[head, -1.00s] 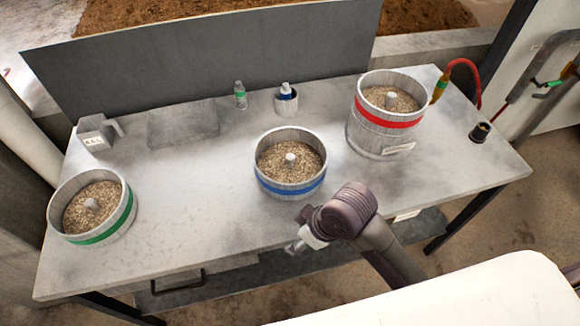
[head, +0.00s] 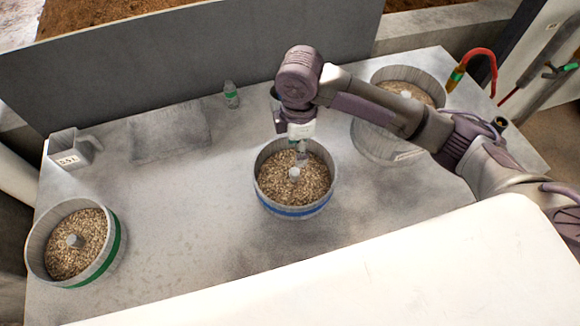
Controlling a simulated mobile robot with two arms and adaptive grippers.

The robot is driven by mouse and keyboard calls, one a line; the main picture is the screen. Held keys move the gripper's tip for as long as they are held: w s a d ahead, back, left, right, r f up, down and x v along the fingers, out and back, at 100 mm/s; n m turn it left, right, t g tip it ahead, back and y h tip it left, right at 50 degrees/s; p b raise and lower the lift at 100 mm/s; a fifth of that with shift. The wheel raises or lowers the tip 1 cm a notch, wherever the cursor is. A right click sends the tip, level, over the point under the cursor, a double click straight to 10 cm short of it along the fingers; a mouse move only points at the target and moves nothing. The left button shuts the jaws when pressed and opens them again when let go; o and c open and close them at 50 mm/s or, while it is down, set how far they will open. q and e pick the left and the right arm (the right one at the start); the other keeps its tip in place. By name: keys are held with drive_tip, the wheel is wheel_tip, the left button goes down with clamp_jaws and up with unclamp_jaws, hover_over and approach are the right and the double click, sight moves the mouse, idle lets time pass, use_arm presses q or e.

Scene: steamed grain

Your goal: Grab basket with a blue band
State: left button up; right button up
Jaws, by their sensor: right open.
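The basket with a blue band (head: 290,211) stands upright on the table, in the middle of the head view. It is filled with grain, and a pale knob (head: 294,173) stands up at its centre. My right gripper (head: 300,158) points down over the back part of this basket, just behind the knob in the picture. It is open, and I cannot tell whether it touches the knob. My left gripper is not in view.
A green-banded basket (head: 111,252) stands at the left of the table (head: 190,190). A larger basket (head: 375,146) at the right is partly hidden by my right arm.

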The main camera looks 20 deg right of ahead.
sight(296, 172)
drive_tip(key=f, duration=0.1)
drive_tip(key=s+f, duration=0.1)
drive_tip(key=f, duration=0.1)
drive_tip(key=shift+s, duration=0.2)
wheel_tip(296, 172, down, 3)
drive_tip(key=shift+w+f+p, duration=0.1)
drive_tip(key=shift+w+p, duration=0.05)
drive_tip(key=shift+p, duration=0.15)
drive_tip(key=f, duration=0.2)
drive_tip(key=shift+w+a+f+p, duration=0.15)
drive_tip(key=shift+a+f+p, duration=0.1)
drive_tip(key=shift+f+p, duration=0.15)
wheel_tip(296, 172, down, 3)
drive_tip(key=shift+w+a+r, duration=0.1)
drive_tip(key=shift+r, duration=0.05)
drive_tip(key=shift+f, duration=0.5)
drive_tip(key=c, duration=1)
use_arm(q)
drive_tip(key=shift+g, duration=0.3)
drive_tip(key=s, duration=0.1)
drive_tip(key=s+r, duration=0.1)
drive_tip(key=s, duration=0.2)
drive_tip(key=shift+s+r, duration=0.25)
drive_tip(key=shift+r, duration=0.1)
use_arm(e)
clamp_jaws()
